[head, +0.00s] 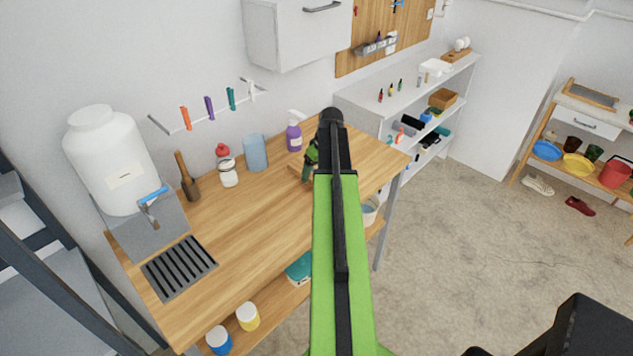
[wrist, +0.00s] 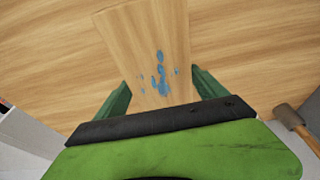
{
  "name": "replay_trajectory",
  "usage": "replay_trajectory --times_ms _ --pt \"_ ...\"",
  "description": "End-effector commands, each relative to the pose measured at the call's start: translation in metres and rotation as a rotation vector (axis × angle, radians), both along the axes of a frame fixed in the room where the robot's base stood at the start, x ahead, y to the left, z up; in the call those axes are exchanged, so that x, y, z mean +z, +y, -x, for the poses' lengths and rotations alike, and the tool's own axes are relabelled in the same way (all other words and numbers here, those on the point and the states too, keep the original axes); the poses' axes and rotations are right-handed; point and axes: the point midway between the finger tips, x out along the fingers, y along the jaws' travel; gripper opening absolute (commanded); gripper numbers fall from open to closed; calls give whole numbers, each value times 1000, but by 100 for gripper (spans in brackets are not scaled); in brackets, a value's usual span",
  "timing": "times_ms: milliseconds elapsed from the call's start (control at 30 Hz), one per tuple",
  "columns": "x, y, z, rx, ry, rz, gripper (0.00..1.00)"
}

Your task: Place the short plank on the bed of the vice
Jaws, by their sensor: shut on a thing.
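The short plank (wrist: 148,45) is pale wood with blue spots, between the two green fingers of my gripper (wrist: 162,88) in the wrist view. My gripper is shut on it. In the head view my gripper (head: 308,170) is over the wooden worktop, mostly hidden by my green arm. A bit of the plank (head: 296,167) shows to its left. I cannot tell whether the plank touches the worktop. I cannot make out the vice in either view.
The wooden worktop (head: 235,240) is clear in its middle. Behind my gripper stand a purple bottle (head: 294,136), a blue container (head: 255,153) and a white jar with a red top (head: 228,172). A mallet (head: 187,180) and a slotted grey rack (head: 180,268) are left.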

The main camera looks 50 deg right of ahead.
Motion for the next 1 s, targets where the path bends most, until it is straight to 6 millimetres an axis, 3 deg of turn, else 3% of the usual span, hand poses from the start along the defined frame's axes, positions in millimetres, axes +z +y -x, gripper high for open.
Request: replay_trajectory --times_ms 67,300,700,733,833,1000 --pt "-3 0 0 0 0 0 28" --pt "-42 1 0 1 0 0 28" --pt "-44 1 0 2 0 1 28" --pt "-42 1 0 2 0 1 85" --pt "-42 1 0 2 0 0 99" --pt "-42 1 0 2 0 0 100"
